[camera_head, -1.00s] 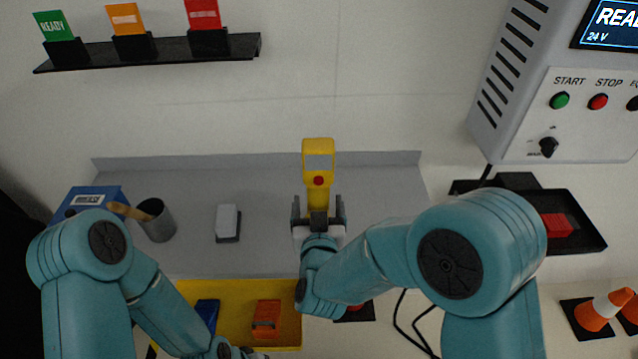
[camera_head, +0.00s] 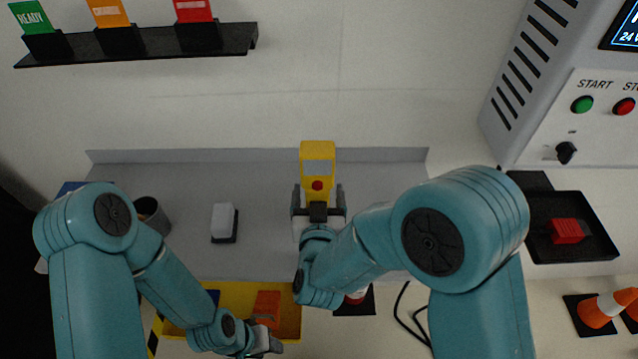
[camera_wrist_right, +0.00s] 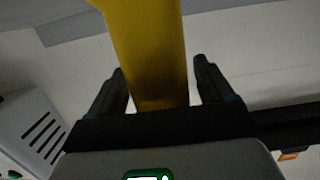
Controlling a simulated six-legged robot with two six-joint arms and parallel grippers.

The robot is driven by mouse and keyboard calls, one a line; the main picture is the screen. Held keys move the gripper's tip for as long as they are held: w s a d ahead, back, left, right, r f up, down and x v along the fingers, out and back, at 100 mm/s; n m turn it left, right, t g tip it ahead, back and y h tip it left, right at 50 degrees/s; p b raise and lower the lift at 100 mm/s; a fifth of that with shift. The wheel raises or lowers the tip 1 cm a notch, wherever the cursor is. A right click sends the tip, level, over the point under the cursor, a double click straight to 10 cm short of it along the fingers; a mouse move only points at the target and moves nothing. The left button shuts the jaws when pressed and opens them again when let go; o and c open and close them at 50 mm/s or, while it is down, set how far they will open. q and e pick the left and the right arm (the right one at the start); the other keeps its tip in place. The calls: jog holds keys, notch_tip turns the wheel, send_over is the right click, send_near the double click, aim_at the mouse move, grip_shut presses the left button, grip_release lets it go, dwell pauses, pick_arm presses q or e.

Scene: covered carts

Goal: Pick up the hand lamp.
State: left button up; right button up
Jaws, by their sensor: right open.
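The yellow hand lamp (camera_head: 318,150), with a pale window and a red button, stands out at the middle of the grey worktop in the head view. My right gripper (camera_head: 318,190) is open, one finger on each side of the lamp's lower part. In the right wrist view the yellow handle (camera_wrist_right: 148,50) passes between the two dark fingers of this gripper (camera_wrist_right: 160,75), with a gap on both sides. The handle's lower end is hidden by the gripper. My left gripper (camera_head: 268,342) is low in the head view, by the yellow tray, away from the lamp; its jaws are unclear.
A white-and-black block (camera_head: 223,222) and a grey cup (camera_head: 150,214) stand left on the worktop (camera_head: 265,250). A yellow tray (camera_head: 240,292) with an orange item (camera_head: 267,308) lies in front. A black tray (camera_head: 600,240) with a red block and orange cones are at right.

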aim_at(317, 139)
jog(key=shift+w, duration=0.1)
pick_arm(q)
jog(key=shift+w, duration=0.35)
pick_arm(e)
jog(key=shift+a, duration=0.1)
jog(key=shift+c, duration=0.3)
jog(key=c, duration=1.3)
pick_arm(q)
jog(key=shift+s, duration=0.15)
pick_arm(e)
jog(key=shift+c, duration=0.2)
jog(key=shift+r, duration=0.1)
notch_tip(317, 139, up, 20)
jog(key=shift+f+p, duration=0.1)
jog(key=shift+p, duration=0.4)
pick_arm(q)
jog(key=shift+r, duration=0.45)
